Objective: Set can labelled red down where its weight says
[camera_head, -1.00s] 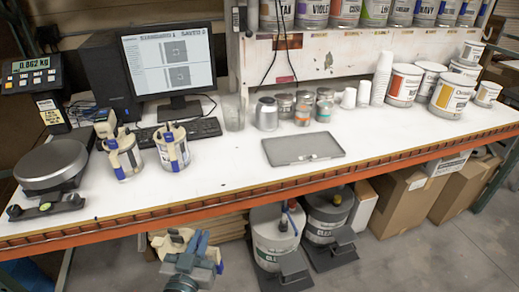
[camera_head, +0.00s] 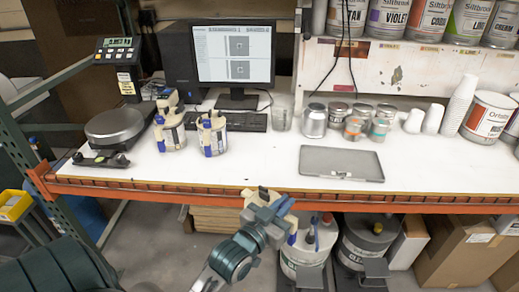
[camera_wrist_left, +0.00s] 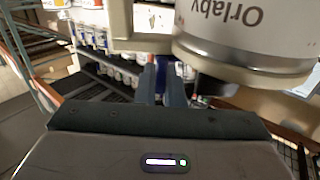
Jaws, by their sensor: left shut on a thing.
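My left gripper (camera_head: 268,208) is in front of the bench's front edge. It is shut on a pale can with beige and blue fittings, mostly hidden by the gripper in the head view. The left wrist view shows the held can (camera_wrist_left: 235,30) close up, upside down in the picture, with "Orlaby" on its wall. No colour name is readable on it. The scale (camera_head: 116,126) has an empty pan, and its display (camera_head: 117,43) is too small to read surely. Two similar cans, one (camera_head: 170,133) and another (camera_head: 212,138), stand on the bench. My right gripper is not in view.
A grey tray (camera_head: 341,163) lies on the white bench. Small metal cans (camera_head: 314,121), paper cups (camera_head: 433,118) and a keyboard (camera_head: 246,121) stand behind. Larger cans line the shelf above. The bench front between scale and tray is mostly clear.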

